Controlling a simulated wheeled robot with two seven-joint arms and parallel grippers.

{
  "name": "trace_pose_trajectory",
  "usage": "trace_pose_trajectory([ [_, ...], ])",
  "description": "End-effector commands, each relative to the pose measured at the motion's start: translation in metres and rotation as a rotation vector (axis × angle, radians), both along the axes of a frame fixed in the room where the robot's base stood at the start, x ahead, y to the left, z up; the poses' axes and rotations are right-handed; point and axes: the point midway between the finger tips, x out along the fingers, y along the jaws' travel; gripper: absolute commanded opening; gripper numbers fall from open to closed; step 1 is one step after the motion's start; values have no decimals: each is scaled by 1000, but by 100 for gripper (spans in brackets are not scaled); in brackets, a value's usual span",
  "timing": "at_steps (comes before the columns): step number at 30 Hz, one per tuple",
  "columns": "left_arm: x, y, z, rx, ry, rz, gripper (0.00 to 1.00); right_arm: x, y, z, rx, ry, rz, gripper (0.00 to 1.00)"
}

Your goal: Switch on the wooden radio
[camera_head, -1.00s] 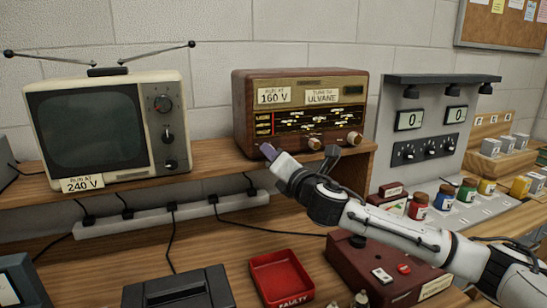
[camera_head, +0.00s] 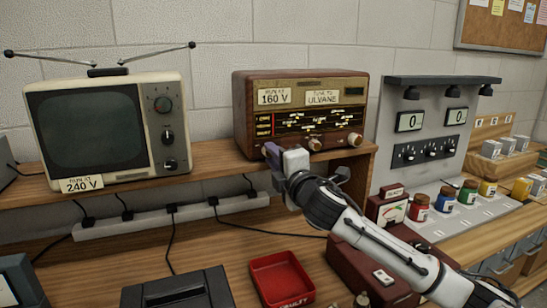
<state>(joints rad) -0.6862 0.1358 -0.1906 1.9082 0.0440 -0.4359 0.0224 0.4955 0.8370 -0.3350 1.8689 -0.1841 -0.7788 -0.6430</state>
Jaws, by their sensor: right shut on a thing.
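The wooden radio (camera_head: 240,110) stands on the shelf at the centre, with a "160 V" label and a "TUNE TO ULVANE" label above its dark dial (camera_head: 318,120). Its middle knob (camera_head: 315,144) and right knob (camera_head: 355,139) show at the lower front. My right gripper (camera_head: 273,153) is at the radio's lower left front, shut on what seems to be the left knob, which the gripper hides. My left gripper is not in view.
An old television (camera_head: 100,128) labelled "240 V" stands to the left on the shelf (camera_head: 215,172). A power strip (camera_head: 170,215) with cables runs below. A red tray (camera_head: 282,278) and a dark red box (camera_head: 345,265) lie on the bench. Paint jars (camera_head: 445,198) stand right.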

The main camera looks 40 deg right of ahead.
Motion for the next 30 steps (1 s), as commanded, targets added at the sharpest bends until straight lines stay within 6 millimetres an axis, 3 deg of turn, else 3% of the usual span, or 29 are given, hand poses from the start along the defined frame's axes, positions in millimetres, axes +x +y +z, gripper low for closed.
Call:
trace_pose_trajectory([
  [16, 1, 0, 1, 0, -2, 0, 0, 0, 0, 0, 25, -6, 0, 0],
  [17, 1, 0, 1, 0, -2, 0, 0, 0, 0, 0, 25, -6, 0, 26],
  [20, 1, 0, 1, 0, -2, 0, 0, 0, 0, 0, 24, -6, 0, 41],
  [30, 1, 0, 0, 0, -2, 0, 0, -3, 1, -1, 23, -5, 0, 41],
])
